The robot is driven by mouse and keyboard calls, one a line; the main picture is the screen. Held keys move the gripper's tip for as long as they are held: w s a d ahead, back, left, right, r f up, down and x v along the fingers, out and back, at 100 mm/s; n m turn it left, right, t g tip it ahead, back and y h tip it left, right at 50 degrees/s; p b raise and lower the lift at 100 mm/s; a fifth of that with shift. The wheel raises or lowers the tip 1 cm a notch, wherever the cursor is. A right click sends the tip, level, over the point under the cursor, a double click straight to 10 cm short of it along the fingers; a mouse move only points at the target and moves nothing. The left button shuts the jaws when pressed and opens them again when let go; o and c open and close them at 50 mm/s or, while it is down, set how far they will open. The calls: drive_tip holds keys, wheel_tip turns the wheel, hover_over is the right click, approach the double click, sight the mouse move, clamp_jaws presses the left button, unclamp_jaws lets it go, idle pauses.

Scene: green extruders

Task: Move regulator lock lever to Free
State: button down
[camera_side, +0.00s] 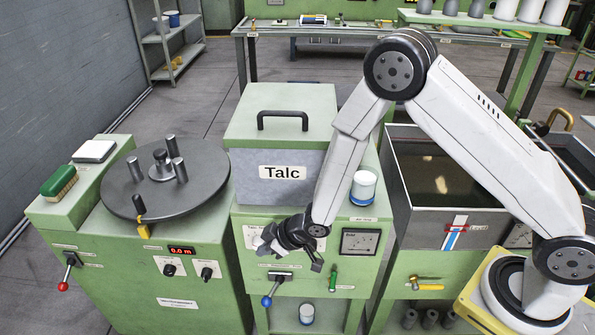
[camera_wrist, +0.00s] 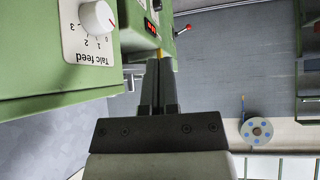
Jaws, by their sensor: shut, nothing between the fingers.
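My gripper (camera_side: 263,244) is in front of the upper front panel of the talc cabinet. In the wrist view its two dark fingers (camera_wrist: 161,65) lie together, with nothing between them. A lever with a blue knob (camera_side: 267,301) hangs from a bracket on the cabinet front, below my gripper and apart from it. A red-knobbed lever (camera_side: 64,286) is on the left machine's front; a red knob on a lever (camera_wrist: 187,28) also shows in the wrist view. The small labels are too blurred to tell which lever is the regulator lock or its position.
The Talc feed dial (camera_wrist: 97,18) is close at the wrist view's upper left. The left machine has a turntable (camera_side: 210,185). A dark tank (camera_side: 410,200) stands right.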

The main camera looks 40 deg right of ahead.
hover_over(273, 291)
drive_tip(key=s+a, duration=0.2)
drive_tip(key=a, duration=0.1)
wheel_tip(273, 291, down, 15)
drive_tip(key=shift+d+r, duration=0.15)
drive_tip(key=shift+r, duration=0.05)
drive_tip(key=shift+f, duration=0.1)
wheel_tip(273, 291, down, 8)
drive_tip(key=w+a, duration=0.1)
drive_tip(key=w, duration=0.1)
drive_tip(key=shift+w+a, duration=0.15)
drive_tip(key=shift+a, duration=0.15)
idle(1.4)
